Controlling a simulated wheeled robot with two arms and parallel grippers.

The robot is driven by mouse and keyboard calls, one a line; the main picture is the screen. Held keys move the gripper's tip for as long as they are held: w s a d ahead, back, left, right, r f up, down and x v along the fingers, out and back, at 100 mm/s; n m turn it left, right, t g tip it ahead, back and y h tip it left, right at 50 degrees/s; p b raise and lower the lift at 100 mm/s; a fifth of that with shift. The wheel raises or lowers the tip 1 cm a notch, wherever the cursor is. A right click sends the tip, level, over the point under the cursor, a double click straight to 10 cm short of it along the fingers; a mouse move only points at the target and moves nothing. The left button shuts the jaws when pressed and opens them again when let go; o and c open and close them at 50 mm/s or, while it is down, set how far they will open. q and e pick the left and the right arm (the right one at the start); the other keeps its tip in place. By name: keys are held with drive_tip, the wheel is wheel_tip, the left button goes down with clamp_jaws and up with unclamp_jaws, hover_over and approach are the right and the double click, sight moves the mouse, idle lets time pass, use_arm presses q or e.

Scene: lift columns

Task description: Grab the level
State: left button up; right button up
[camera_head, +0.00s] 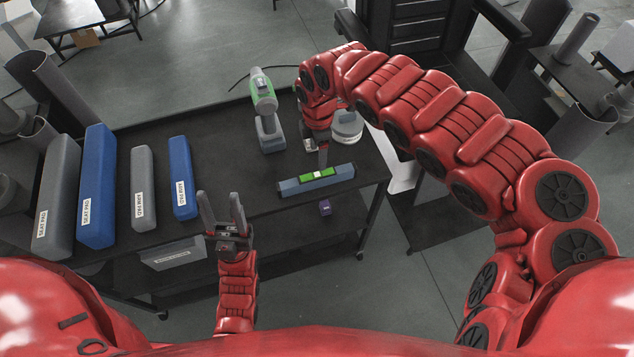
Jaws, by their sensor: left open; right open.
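The level (291,187) is a blue-grey bar with a green middle section, lying near the front edge of the dark table at its right part. My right gripper (322,160) comes down from above, just over the level's green section. Its fingers are seen nearly edge-on, and I cannot tell whether they touch the level. My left gripper (222,208) is open and empty, fingers pointing up the picture, in front of the table edge and left of the level.
A green-and-grey drill (265,105) stands behind the level. A round white-grey object (347,124) sits beside my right wrist. Grey and blue blocks (97,190) line the table's left. A small purple box (325,208) is below the level. Bare tabletop (225,150) lies between blocks and drill.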

sight(317, 174)
wheel_tip(317, 174, down, 7)
drive_tip(key=shift+r+p, duration=0.2)
drive_tip(key=shift+p, duration=0.45)
drive_tip(key=shift+a+f, duration=0.1)
drive_tip(key=shift+f, duration=0.15)
wheel_tip(317, 174, down, 4)
drive_tip(key=shift+a+r+p, duration=0.1)
drive_tip(key=shift+a+p, duration=0.05)
drive_tip(key=shift+p, duration=0.7)
drive_tip(key=shift+w+d+f, duration=0.1)
drive_tip(key=shift+d+f, duration=0.1)
drive_tip(key=shift+f, duration=0.2)
clamp_jaws()
